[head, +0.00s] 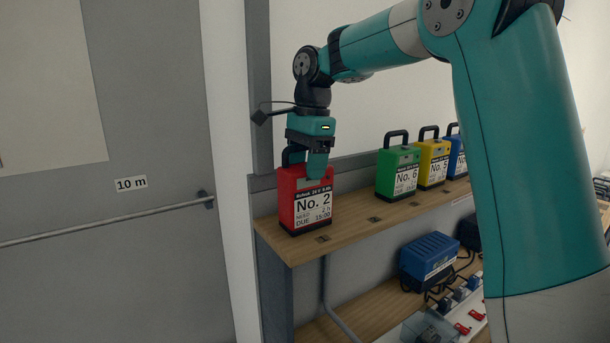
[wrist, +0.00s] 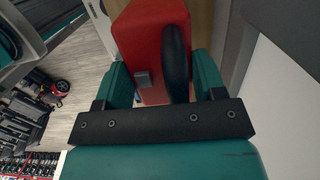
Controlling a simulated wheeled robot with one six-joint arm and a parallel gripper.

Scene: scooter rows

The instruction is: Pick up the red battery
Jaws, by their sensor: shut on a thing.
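The red battery (head: 306,204), labelled No. 2, stands upright at the left end of a wooden shelf (head: 352,216) in the head view. My gripper (head: 317,166) reaches down onto its top from above and is shut on it. In the wrist view the red battery (wrist: 150,45) and its black handle (wrist: 176,62) lie between the two teal fingers of my gripper (wrist: 165,80). In the head view the gripper hides part of the handle. The battery appears to rest on the shelf or very close above it; I cannot tell which.
Green (head: 398,172), yellow (head: 433,163) and blue (head: 457,155) batteries stand to the right on the same shelf. A grey post (head: 259,88) and a door with a bar (head: 110,223) are at the left. A blue charger (head: 429,256) sits on the lower shelf.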

